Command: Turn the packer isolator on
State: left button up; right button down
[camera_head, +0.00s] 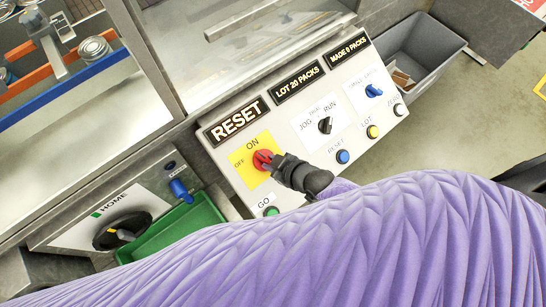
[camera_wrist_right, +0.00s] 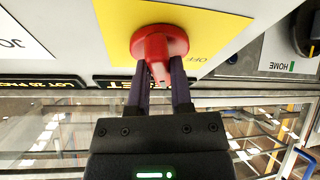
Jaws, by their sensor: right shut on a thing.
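The OFF label shows upside down to the right there; the ON label is hidden. I cannot tell exactly which mark the knob points at. My left gripper is not in view.
The sloped panel also carries a JOG/RUN switch (camera_head: 325,125), a blue switch (camera_head: 374,91), a blue reset button (camera_head: 342,157) and a green GO button (camera_head: 271,212). A green tray (camera_head: 180,236) and a black HOME dial (camera_head: 122,231) lie left. A grey bin (camera_head: 425,50) stands upper right.

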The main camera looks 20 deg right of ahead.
jog(key=shift+s+a+m+t+h+p, duration=0.1)
jog(key=shift+m+t+h+p, duration=0.2)
jog(key=shift+m, duration=0.65)
jog(key=shift+a+m+t+h+p, duration=0.1)
jog(key=shift+m+h+p, duration=0.25)
jog(key=shift+m, duration=0.6)
jog(key=c, duration=0.5)
grip_release()
jog(key=p+v, duration=0.4)
jog(key=v, duration=0.6)
